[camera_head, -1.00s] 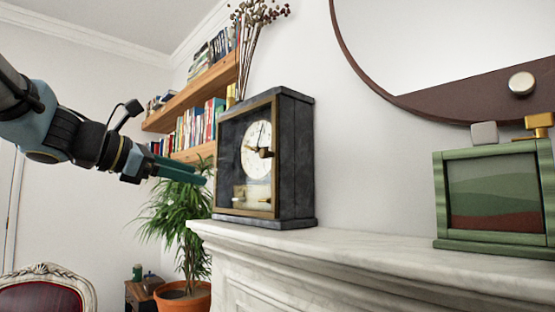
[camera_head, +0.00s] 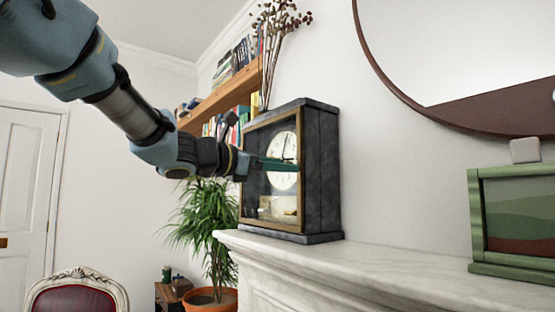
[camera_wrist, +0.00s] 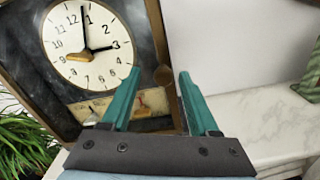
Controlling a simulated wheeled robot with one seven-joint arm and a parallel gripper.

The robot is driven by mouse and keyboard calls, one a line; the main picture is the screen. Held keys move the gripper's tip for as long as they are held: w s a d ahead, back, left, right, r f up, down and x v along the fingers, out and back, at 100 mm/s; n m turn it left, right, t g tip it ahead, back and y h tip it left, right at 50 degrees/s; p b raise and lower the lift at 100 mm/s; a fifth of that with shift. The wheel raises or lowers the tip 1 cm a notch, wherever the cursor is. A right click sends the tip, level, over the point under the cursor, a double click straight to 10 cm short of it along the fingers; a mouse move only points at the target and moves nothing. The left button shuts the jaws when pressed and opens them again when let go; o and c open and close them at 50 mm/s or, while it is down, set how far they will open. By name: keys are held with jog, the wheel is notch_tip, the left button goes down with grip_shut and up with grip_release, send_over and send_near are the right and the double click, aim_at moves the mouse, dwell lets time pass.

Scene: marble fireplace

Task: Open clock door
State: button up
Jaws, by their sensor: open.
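The clock (camera_head: 322,180) has a dark stone-like case and stands upright on the marble mantel. Its glazed front door has a brass-coloured frame (camera_head: 299,205) and looks shut. The white dial (camera_head: 283,180) shows behind the glass, and again in the wrist view (camera_wrist: 75,60). My gripper (camera_head: 293,165) is in front of the door, its teal fingers across the dial. In the wrist view, my gripper (camera_wrist: 160,75) is open, and the round brown door knob (camera_wrist: 163,77) appears between the fingertips. I cannot tell whether the fingers reach around it or stop short. The fingers hide the knob in the head view.
The marble mantel (camera_head: 400,258) runs right from the clock. A green-framed picture (camera_head: 515,215) stands on it. A round mirror (camera_head: 450,60) hangs above. A potted plant (camera_head: 205,225) and bookshelves (camera_head: 222,95) are behind at left; a chair (camera_head: 75,295) stands lower left.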

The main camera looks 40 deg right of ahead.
jog(key=shift+s+d, duration=0.15)
jog(key=shift+d, duration=0.1)
jog(key=shift+s+d, duration=0.1)
jog(key=shift+c, duration=1.1)
grip_shut()
jog(key=shift+w, duration=0.2)
